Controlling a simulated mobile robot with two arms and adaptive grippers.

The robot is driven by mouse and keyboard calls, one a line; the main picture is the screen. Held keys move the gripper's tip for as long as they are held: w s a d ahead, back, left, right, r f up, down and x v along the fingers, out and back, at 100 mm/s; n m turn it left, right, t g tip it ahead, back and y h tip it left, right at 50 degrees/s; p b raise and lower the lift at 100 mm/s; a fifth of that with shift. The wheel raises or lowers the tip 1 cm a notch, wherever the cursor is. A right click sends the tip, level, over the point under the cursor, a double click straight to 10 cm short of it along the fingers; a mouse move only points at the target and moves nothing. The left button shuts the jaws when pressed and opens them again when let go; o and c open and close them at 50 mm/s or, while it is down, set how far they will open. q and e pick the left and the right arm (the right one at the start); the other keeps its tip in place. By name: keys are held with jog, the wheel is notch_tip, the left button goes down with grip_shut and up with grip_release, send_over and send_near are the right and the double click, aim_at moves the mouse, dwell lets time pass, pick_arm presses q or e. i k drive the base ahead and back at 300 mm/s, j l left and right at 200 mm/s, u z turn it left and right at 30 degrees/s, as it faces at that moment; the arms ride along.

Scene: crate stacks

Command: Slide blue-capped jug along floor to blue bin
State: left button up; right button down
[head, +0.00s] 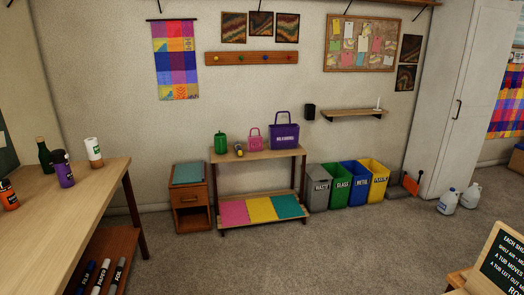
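Two whitish jugs stand on the floor at the right, in front of the white cabinet. The nearer one (447,202) appears to have a blue cap. The other jug (470,196) stands just right of it, and its cap colour is too small to tell. The blue bin (353,195), labelled METAL, stands against the back wall, left of the jugs, between a green bin (336,192) and a yellow bin (375,191). Neither of my grippers is in view.
A grey bin (318,197) stands left of the green one. A dark and orange object (411,185) stands on the floor between bins and jugs. A shelf bench (262,156) is left of the bins. Carpet (350,245) before the bins is clear. A sign (497,262) stands at lower right.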

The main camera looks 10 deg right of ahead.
aim_at(448, 202)
jog(key=i+z, duration=0.15)
jog(key=i, duration=0.3)
jog(key=i+z, duration=0.2)
jog(key=i, duration=0.25)
jog(key=i+j+z, duration=0.15)
jog(key=i, duration=0.3)
jog(key=i+j+z, duration=0.2)
jog(key=i, duration=0.25)
jog(key=i+j+z, duration=0.15)
jog(key=i, duration=0.25)
jog(key=i+l+z, duration=0.45)
jog(key=i+z, duration=0.5)
jog(key=i+j+z, duration=0.1)
jog(key=i+z, duration=0.35)
jog(key=i, duration=0.2)
jog(key=i+j+z, duration=0.25)
jog(key=i+z, duration=0.25)
jog(key=i+l, duration=0.1)
jog(key=i, duration=0.4)
jog(key=i+u, duration=0.1)
jog(key=i, duration=0.45)
jog(key=i+l, duration=0.2)
jog(key=i, duration=0.3)
jog(key=i+l, duration=0.1)
jog(key=i, duration=0.4)
jog(key=u, duration=0.05)
